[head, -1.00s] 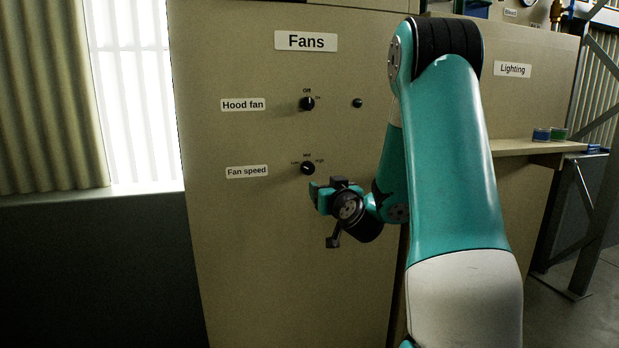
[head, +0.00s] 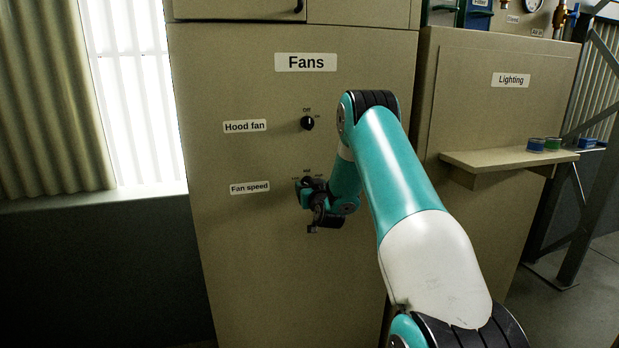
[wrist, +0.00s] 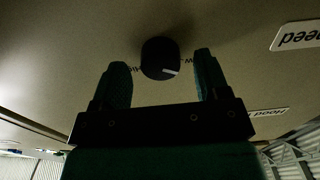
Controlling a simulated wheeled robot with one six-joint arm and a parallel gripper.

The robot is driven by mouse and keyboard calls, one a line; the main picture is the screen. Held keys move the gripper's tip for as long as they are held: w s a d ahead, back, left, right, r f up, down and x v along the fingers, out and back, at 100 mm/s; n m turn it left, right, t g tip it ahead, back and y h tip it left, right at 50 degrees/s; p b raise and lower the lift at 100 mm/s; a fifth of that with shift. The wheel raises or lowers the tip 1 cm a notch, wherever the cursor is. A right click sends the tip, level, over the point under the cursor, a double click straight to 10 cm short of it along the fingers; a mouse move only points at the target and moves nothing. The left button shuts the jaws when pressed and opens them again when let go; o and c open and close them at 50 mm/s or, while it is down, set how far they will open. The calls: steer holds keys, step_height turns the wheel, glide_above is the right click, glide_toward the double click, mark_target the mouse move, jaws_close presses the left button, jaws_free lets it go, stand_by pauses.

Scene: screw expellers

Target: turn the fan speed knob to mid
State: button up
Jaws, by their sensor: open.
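The fan speed knob (wrist: 160,58) is a round black knob with a white pointer mark on the beige panel. In the upside-down wrist view its mark points to the side of the partly visible "Low" lettering. In the head view the knob is mostly hidden by my gripper (head: 304,191), beside the "Fan speed" label (head: 250,187). My gripper is open; in the wrist view its two teal fingers (wrist: 160,66) stand apart, one on each side of the knob, with gaps showing. I cannot tell how far the fingertips are from the panel.
The hood fan knob (head: 307,123) sits above, with its "Hood fan" label (head: 245,126). The "Fans" sign (head: 306,62) is higher up. To the right, a shelf (head: 500,158) sticks out under the "Lighting" sign (head: 510,80) and carries small tins.

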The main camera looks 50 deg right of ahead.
steer(key=shift+w+d, duration=0.3)
steer(key=shift+w, duration=0.2)
steer(key=c, duration=0.9)
steer(key=shift+m, duration=0.3)
steer(key=m+b, duration=0.8)
steer(key=m, duration=0.3)
steer(key=shift+m, duration=0.3)
